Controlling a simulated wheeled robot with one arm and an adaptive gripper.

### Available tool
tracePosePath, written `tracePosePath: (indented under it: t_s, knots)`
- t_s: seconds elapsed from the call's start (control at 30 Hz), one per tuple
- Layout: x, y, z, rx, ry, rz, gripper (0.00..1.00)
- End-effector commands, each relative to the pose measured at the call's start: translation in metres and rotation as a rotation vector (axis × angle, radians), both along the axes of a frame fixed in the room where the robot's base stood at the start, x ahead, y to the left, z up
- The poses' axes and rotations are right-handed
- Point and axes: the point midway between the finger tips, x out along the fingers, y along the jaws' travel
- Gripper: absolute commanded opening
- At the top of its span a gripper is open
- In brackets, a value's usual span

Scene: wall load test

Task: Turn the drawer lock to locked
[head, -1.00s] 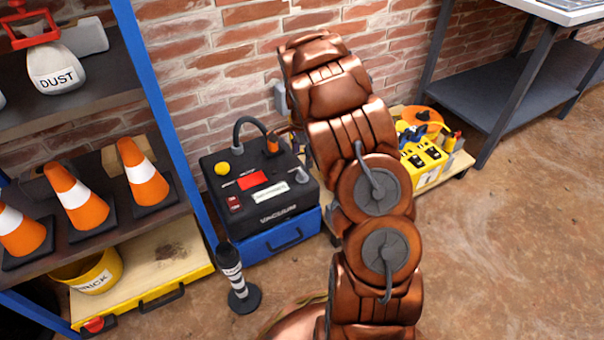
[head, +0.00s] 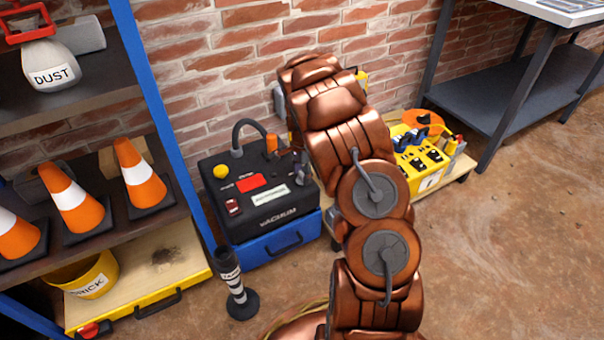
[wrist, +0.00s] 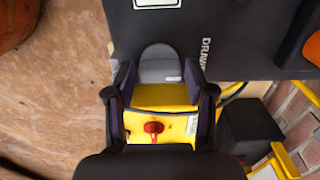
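A black box (head: 225,170) sits on a blue base in the head view. In the wrist view a rounded grey piece (wrist: 160,64) lies between the fingers at the box's edge (wrist: 222,60), beside white lettering starting "DRAW". It looks like the lock knob, but I cannot tell which way it is turned. My gripper (wrist: 162,95) is open, with one dark finger on each side of the piece; contact cannot be made out. A yellow part with a red knob (wrist: 153,128) shows beyond.
A blue-framed shelf (head: 160,100) with orange cones (head: 75,200) stands left. A black post (head: 235,285) stands in front of the box. A yellow unit (head: 420,165) on a low pallet and a grey workbench (head: 500,95) are right. The brick wall is close behind.

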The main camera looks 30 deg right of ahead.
Motion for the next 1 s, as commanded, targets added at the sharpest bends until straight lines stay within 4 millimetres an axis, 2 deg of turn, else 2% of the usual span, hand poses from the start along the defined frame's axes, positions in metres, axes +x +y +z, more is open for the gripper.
tracePosePath:
  t_s: [0.03,0.37,0.67,1.0]
  knots:
    - [-0.0001,0.0,0.0,0.0,0.0,0.0,0.46]
    - [0.0,0.0,0.0001,0.0,0.0,0.0,0.11]
    - [-0.0001,0.0007,0.0019,0.001,0.001,0.035,0.11]
    - [0.0006,0.0015,0.0062,0.001,-0.001,0.253,0.11]
